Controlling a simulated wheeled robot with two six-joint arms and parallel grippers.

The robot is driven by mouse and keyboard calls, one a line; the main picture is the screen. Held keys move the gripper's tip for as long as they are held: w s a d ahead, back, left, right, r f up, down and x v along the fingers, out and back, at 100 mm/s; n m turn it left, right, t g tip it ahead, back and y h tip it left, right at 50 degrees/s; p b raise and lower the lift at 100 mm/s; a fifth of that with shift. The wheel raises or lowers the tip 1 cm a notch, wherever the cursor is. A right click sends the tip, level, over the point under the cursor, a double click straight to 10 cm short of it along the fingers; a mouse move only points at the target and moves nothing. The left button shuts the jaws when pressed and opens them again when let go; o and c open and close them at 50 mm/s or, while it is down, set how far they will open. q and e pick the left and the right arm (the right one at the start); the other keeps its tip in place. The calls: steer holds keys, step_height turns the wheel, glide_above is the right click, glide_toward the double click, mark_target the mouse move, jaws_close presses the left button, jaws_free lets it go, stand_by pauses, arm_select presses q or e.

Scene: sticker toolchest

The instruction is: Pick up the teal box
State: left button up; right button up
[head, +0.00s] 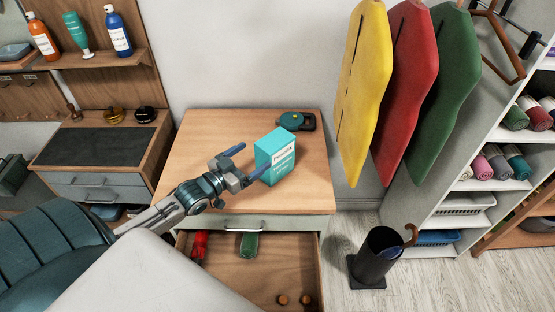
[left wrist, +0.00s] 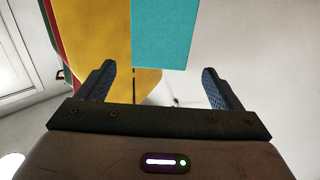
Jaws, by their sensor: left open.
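The teal box (head: 276,156) stands upright on the wooden top of the tool chest (head: 200,150). It has a white label on its front. My left gripper (head: 248,163) is open just left of the box, with its fingers pointing toward it. In the left wrist view the box (left wrist: 166,35) shows beyond and between the two spread fingers of my left gripper (left wrist: 165,85), with nothing held. I cannot tell from the head view whether a finger touches the box. My right gripper is not in view.
The drawer (head: 240,270) below is open, with a red item and a green item inside. Yellow (head: 364,90), red and green garments hang at the right. A black bin (head: 377,257) stands on the floor.

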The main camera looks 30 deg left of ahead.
mark_target(271, 142)
arm_select(q)
steer(key=shift+w+d+f+b, duration=0.2)
steer(key=shift+w+b, duration=0.25)
steer(key=shift+w, duration=0.15)
steer(key=shift+w+d+f+b, duration=0.1)
steer(key=shift+w+f+b, duration=0.1)
steer(key=shift+w+b, duration=0.3)
steer(key=shift+w+r+b, duration=0.25)
steer(key=shift+w+b, duration=0.05)
steer(key=shift+w, duration=0.15)
steer(key=shift+w+d+b, duration=0.1)
steer(key=shift+w+b, duration=0.05)
steer(key=shift+b, duration=0.15)
steer(key=b+x, duration=0.3)
steer(key=x, duration=0.1)
steer(key=shift+w+d, duration=0.15)
steer(key=shift+w, duration=0.1)
steer(key=shift+w+r, duration=0.15)
steer(key=shift+c, duration=0.2)
steer(key=c, duration=1.6)
steer(key=shift+c, duration=0.2)
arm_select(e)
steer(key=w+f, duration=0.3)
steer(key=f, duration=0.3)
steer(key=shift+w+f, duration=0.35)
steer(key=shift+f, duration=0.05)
